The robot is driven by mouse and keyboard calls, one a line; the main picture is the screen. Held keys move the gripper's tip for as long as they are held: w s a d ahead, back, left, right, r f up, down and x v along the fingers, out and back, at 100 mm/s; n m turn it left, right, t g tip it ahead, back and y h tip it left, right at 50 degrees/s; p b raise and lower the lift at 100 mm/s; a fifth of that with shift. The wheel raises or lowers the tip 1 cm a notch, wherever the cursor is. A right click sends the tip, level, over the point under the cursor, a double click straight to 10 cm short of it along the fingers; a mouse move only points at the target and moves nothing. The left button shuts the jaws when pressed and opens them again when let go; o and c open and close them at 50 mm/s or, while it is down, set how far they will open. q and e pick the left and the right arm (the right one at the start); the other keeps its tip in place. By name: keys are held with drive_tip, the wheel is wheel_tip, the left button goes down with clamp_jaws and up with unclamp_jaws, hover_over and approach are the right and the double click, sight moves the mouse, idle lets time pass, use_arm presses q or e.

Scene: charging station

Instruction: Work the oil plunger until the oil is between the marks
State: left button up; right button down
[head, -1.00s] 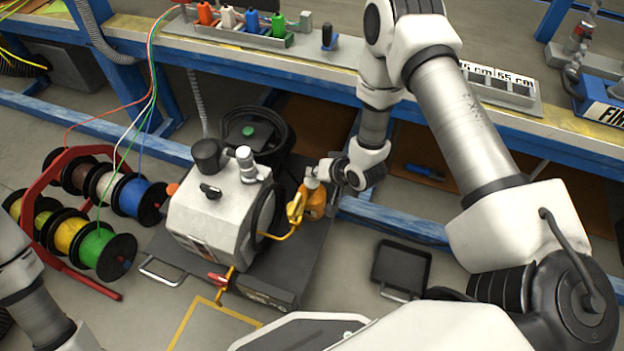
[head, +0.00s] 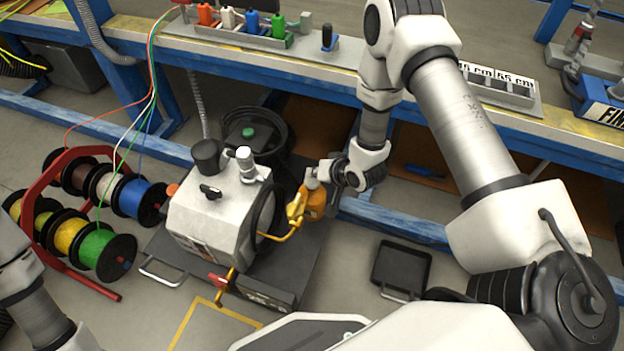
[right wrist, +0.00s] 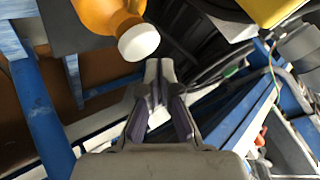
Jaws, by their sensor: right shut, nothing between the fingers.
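An orange oil bottle (head: 313,203) with a pale cap stands at the right side of a white-grey machine (head: 212,215). A yellow tube runs from beside the bottle along the machine's side. In the right wrist view the orange bottle (right wrist: 100,12) is at the top, its white cap (right wrist: 138,42) facing the gripper. My right gripper (head: 322,172) is shut and empty close beside the cap; in the wrist view its fingertips (right wrist: 158,66) lie just right of the cap. I cannot tell whether they touch it. The oil level and marks cannot be made out. My left gripper is out of view.
A red rack with coloured cable spools (head: 98,248) stands on the left. A blue-framed workbench (head: 260,60) runs along the back. A black hose coil (head: 256,130) sits behind the machine.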

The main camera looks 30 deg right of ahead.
sight(314, 182)
drive_tip(key=shift+f, duration=0.4)
drive_tip(key=shift+f+b, duration=0.7)
drive_tip(key=shift+f, duration=0.15)
idle(0.7)
drive_tip(key=shift+r, duration=0.15)
drive_tip(key=shift+r+p, duration=1.1)
drive_tip(key=shift+p, duration=0.05)
wheel_tip(314, 182, up, 5)
drive_tip(key=p, duration=0.4)
drive_tip(key=shift+r+p, duration=0.1)
drive_tip(key=shift+p, duration=0.2)
